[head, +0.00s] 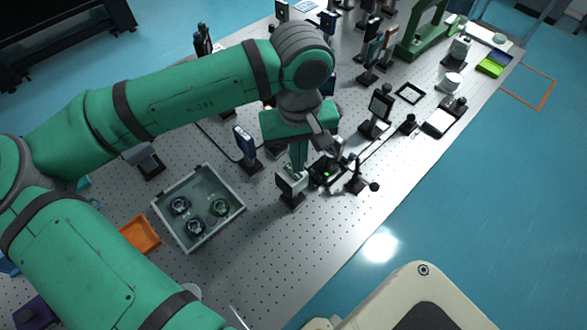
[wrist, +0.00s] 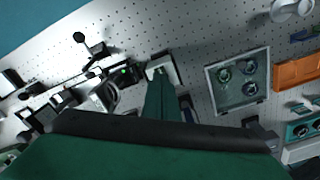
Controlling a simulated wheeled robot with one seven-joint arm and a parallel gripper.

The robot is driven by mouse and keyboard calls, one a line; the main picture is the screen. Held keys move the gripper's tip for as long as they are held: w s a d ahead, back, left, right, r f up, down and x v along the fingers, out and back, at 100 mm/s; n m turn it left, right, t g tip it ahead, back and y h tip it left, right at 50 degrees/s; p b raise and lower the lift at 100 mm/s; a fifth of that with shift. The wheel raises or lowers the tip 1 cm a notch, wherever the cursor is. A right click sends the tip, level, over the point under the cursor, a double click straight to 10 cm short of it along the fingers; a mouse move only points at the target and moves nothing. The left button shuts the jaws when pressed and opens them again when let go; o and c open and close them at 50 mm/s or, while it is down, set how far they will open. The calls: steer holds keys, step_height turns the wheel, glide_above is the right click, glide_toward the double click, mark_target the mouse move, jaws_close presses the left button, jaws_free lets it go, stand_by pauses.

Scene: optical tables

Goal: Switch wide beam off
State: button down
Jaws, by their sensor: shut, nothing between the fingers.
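My gripper (head: 297,166) is shut and empty, pointing down over the table. Its fingertips are at the top of a pale box on a dark post (head: 291,184); I cannot tell whether they touch it. In the wrist view the shut fingers (wrist: 158,77) reach over the same box (wrist: 165,65) and hide part of it. Just right of the box in the head view is a black device with a lit green spot (head: 326,174); it also shows in the wrist view (wrist: 123,72). No label tells which is the wide beam, and no switch is clear.
A grey tray (head: 159,207) with several dark round parts stands left of the gripper. A blue-faced mount (head: 245,142) stands close by. An orange bin (head: 141,235) is farther left. Many optics crowd the table's far end; the perforated table (head: 290,240) is clear toward its near edge.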

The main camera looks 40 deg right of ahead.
mark_target(297, 175)
step_height(297, 175, up, 4)
steer(key=shift+w+a+r, duration=0.15)
steer(key=shift+r, duration=0.1)
stand_by(0.4)
stand_by(0.5)
